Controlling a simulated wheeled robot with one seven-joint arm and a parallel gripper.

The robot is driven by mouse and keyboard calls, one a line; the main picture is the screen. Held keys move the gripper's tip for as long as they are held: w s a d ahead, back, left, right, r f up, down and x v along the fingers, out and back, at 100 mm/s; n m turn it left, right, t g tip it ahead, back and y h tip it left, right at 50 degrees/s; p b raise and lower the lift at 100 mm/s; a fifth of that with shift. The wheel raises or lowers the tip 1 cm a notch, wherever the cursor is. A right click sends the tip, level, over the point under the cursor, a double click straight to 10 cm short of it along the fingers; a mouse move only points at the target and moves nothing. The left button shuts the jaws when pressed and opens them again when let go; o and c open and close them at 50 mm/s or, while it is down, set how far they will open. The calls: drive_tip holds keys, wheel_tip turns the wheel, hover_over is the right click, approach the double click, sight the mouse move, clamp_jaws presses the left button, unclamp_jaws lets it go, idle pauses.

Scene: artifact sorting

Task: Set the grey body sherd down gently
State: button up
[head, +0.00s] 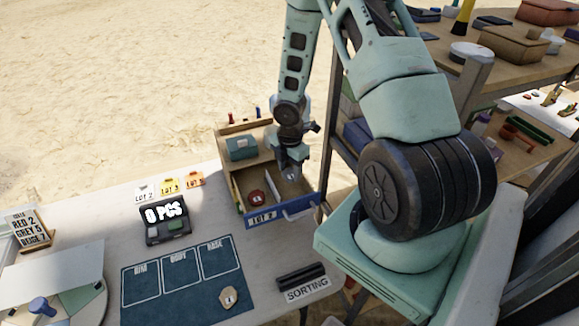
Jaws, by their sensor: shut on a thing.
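My gripper (290,166) points down into the open, blue-fronted lot drawer (286,210) of the small wooden cabinet. It is shut on the grey body sherd (291,174), a small pale grey piece showing just below the jaws. The sherd is over the drawer's right part; whether it touches the floor cannot be told. A red sherd (257,197) with a white mark lies in the drawer, left of my gripper. A beige sherd (229,297) lies on the lower right of the dark blue mat (185,290) marked RIM, BODY and BASE.
Drawer walls stand close around my gripper. A wooden shelf rack (338,130) is just right of the cabinet.

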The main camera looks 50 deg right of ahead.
drive_tip(key=shift+f+b, duration=1.8)
drive_tip(key=shift+f, duration=0.85)
drive_tip(key=o, duration=1)
drive_tip(key=shift+r, duration=0.1)
wheel_tip(320, 180, up, 17)
drive_tip(key=shift+s+r+p, duration=0.1)
drive_tip(key=shift+r+p, duration=0.05)
drive_tip(key=shift+p, duration=1.05)
